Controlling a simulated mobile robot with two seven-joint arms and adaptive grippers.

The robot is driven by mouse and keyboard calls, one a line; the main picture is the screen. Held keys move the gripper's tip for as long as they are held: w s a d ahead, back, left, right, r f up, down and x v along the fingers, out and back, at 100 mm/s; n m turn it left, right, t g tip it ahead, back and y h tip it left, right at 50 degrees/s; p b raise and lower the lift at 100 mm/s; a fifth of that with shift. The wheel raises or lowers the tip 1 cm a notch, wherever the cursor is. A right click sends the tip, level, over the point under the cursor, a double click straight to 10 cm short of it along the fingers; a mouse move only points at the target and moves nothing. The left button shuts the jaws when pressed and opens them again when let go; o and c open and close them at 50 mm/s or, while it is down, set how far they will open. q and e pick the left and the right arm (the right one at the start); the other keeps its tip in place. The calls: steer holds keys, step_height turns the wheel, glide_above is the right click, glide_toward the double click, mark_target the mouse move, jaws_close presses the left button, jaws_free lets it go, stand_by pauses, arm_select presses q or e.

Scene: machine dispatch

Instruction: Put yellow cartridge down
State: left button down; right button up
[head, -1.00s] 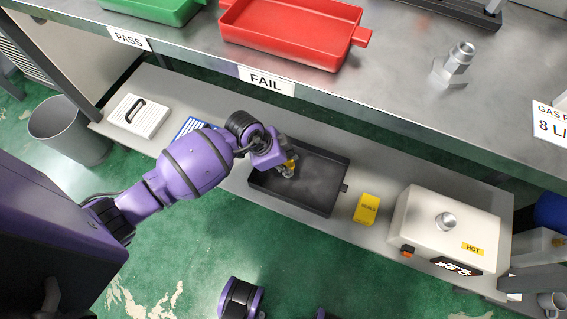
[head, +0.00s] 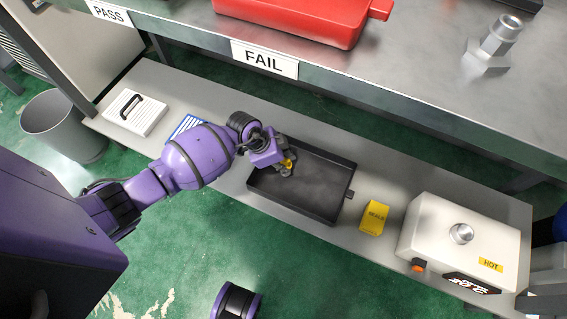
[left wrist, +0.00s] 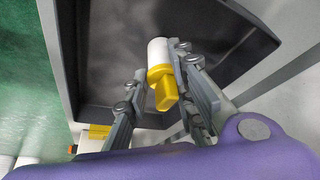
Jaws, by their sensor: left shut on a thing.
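The yellow cartridge (left wrist: 161,78) has a white end and a yellow end. It sits between the fingers of my left gripper (left wrist: 158,88), which is shut on it. In the head view the left gripper (head: 285,166) is over the left end of a black tray (head: 328,216), and only a bit of yellow (head: 288,163) shows at its fingers. In the left wrist view the tray (left wrist: 68,60) lies behind the cartridge. I cannot tell whether the cartridge touches the tray floor. My right gripper is not in view.
The tray is on a low grey shelf (head: 225,178). A yellow box (head: 374,218) and a white hot device (head: 455,245) stand to its right. The upper bench edge (head: 400,95) with a red tray (head: 295,18) overhangs behind.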

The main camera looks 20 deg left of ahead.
arm_select(q)
steer(key=c, duration=1.5)
jaws_free()
steer(key=shift+f, duration=0.1)
